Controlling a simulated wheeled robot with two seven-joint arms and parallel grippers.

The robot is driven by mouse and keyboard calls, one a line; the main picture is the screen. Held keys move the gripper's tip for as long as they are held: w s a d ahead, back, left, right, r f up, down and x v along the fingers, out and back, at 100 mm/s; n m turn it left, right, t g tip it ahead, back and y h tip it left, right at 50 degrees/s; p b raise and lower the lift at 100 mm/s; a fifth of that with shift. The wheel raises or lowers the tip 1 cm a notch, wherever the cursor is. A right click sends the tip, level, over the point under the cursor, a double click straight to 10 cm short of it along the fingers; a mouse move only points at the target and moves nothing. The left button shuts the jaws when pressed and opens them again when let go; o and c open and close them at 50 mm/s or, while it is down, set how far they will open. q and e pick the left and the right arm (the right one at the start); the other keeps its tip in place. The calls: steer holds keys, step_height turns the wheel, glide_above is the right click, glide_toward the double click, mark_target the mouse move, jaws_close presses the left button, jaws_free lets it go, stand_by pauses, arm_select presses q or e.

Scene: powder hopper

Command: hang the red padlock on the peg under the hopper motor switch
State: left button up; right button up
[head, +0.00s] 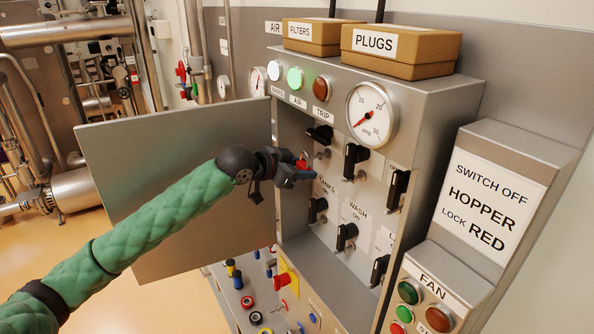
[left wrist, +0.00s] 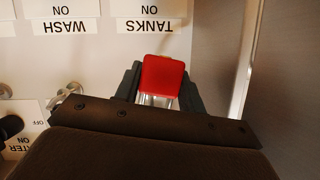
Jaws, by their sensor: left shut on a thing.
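My left gripper (head: 297,172) is shut on the red padlock (head: 303,163) inside the open cabinet, in front of the panel's upper left. In the left wrist view the padlock's red body (left wrist: 163,76) sits between the fingers, its shackle partly hidden. The upper left black switch (head: 320,135) has its handle turned sideways; the other switch handles stand nearly upright. A small metal peg (head: 322,154) sits under that switch, just right of the padlock. I cannot read this switch's label, and cannot tell whether padlock and peg touch. My right gripper is not in view.
The grey cabinet door (head: 175,200) stands open on the left, behind my left arm. A sign (head: 490,200) reads "switch off hopper, lock red". Boxes (head: 400,50) stand on top. Several coloured items (head: 248,302) lie on the lower shelf.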

arm_select(q)
steer(key=shift+w+d+f, duration=0.1)
steer(key=shift+w+d, duration=0.15)
steer(key=shift+d, duration=0.15)
steer(key=shift+w+d, duration=0.3)
steer(key=shift+d, duration=0.15)
steer(key=shift+w+d+f, duration=0.35)
steer(key=shift+d+f, duration=0.1)
steer(key=shift+d, duration=0.05)
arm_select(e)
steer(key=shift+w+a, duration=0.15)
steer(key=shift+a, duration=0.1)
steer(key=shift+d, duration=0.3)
arm_select(q)
steer(key=o, duration=1.2)
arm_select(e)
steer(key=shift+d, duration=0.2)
arm_select(q)
steer(key=shift+s+a, duration=0.1)
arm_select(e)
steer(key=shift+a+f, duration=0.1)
